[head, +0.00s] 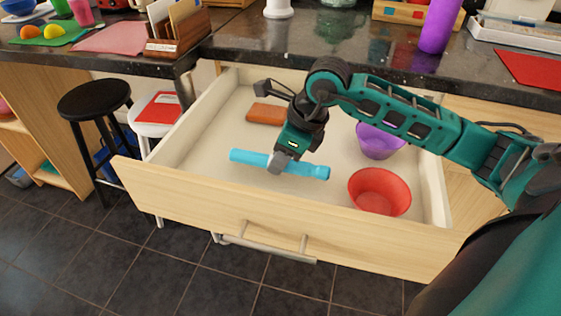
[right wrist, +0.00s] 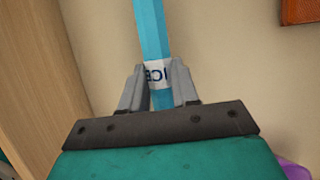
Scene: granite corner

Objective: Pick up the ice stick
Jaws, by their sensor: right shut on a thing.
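The ice stick (head: 311,171) is a light blue rod inside the open drawer (head: 180,190), near its front wall. My right gripper (head: 281,164) reaches down over the drawer and is shut on the ice stick around its middle. In the right wrist view, the ice stick (right wrist: 152,35) runs between the two fingers of my right gripper (right wrist: 158,82), with a white "ICE" label between them. I cannot tell whether the stick touches the drawer floor. My left gripper is not in view.
A red bowl (head: 379,192) and a purple bowl (head: 378,141) sit in the drawer to the right. A brown-orange block (head: 266,114) lies toward the back. The dark counter (head: 330,55) runs behind. A black stool (head: 94,99) stands at left.

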